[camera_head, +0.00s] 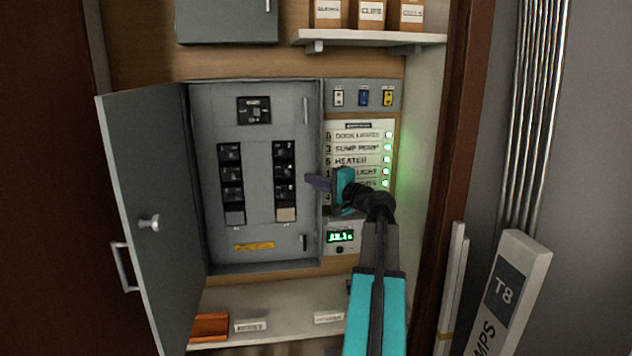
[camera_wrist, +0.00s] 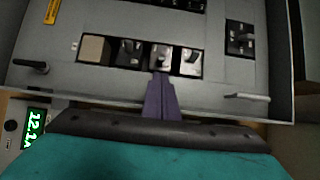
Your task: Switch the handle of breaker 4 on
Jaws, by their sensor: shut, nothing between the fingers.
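The grey breaker panel (camera_head: 262,240) stands open, with two columns of black breakers. Breaker 4 appears to be the middle breaker (camera_head: 284,171) of the right column; its number is too blurred to read surely. In the wrist view, this breaker (camera_wrist: 161,55) lies directly beyond the fingertips. Its small handle is partly visible, but its on or off position is unclear. My gripper (camera_head: 309,181) has purple fingers, shut and empty, to the right of the right column. In the wrist view the shut fingertips (camera_wrist: 160,76) are at the breaker's near edge; contact cannot be told.
The panel door (camera_head: 150,180) hangs open at left. A main breaker (camera_head: 254,110) sits at the top, and a beige blank (camera_head: 286,214) ends the right column. A label board (camera_head: 358,148) with green lamps and a lit display (camera_head: 341,237) are at right. A shelf (camera_head: 370,38) juts out above.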

